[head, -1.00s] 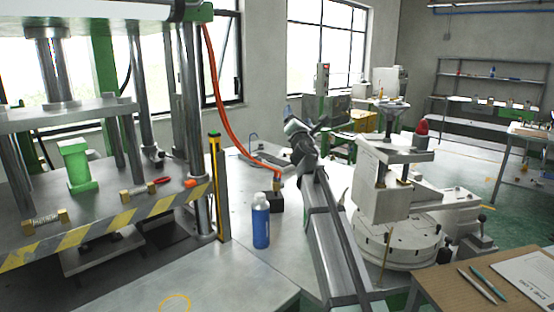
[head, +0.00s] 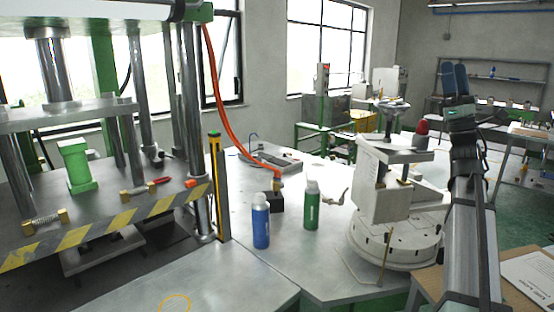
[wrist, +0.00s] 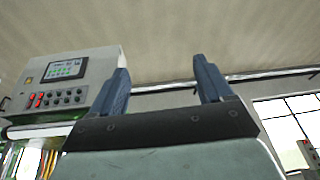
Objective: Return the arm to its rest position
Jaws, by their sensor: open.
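My arm stands at the right of the head view, raised over the wooden table's side. My gripper (head: 454,79) is at its upper end, with two blue fingers pointing up and a gap between them. In the wrist view my gripper (wrist: 207,80) is open and empty, its fingers well apart against the ceiling. It touches nothing that I can see.
A blue bottle (head: 260,222) and a green bottle (head: 312,206) stand on the metal table (head: 230,275). The white round-based machine (head: 390,235) is just left of my arm. The press (head: 120,215) fills the left. A control panel (wrist: 75,78) shows in the wrist view.

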